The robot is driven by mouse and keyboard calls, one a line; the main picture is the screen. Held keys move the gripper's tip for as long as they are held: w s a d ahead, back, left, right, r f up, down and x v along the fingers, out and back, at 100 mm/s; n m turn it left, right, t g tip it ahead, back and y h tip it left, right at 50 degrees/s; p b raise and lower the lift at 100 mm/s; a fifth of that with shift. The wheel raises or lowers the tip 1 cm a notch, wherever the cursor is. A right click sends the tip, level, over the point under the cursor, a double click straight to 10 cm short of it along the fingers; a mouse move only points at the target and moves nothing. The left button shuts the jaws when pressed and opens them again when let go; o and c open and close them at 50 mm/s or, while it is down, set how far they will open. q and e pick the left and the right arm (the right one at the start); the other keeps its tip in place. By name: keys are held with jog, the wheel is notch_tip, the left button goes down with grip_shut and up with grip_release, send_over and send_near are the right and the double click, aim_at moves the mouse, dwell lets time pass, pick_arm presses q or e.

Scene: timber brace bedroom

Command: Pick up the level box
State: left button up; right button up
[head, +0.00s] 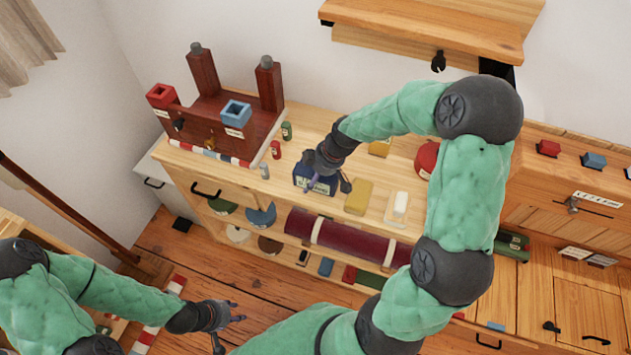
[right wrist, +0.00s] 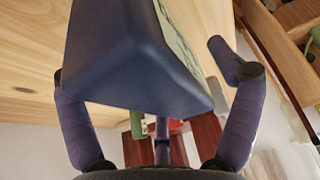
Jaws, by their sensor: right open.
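The level box, a dark blue box with a pale label (head: 328,188), sits near the front edge of the wooden cabinet top. My right gripper (head: 329,182) is at the box from above, partly covering it, with its fingers apart. In the right wrist view the blue box (right wrist: 125,70) fills the space between the open fingers (right wrist: 150,75); gaps show beside it, wider on the right. My left gripper (head: 229,328) is open and empty, low over the floor at the left, far from the box.
A yellow block (head: 358,197) and a white item on a small board (head: 397,207) stand right of the box. A dark red stand with open cups (head: 215,125) is at the left. A wall shelf (head: 430,25) hangs above. Lower shelves hold a maroon roll (head: 340,238).

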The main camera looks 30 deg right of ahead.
jog(key=shift+f, duration=0.25)
dwell(0.6)
jog(key=c, duration=1.4)
jog(key=shift+c, duration=0.2)
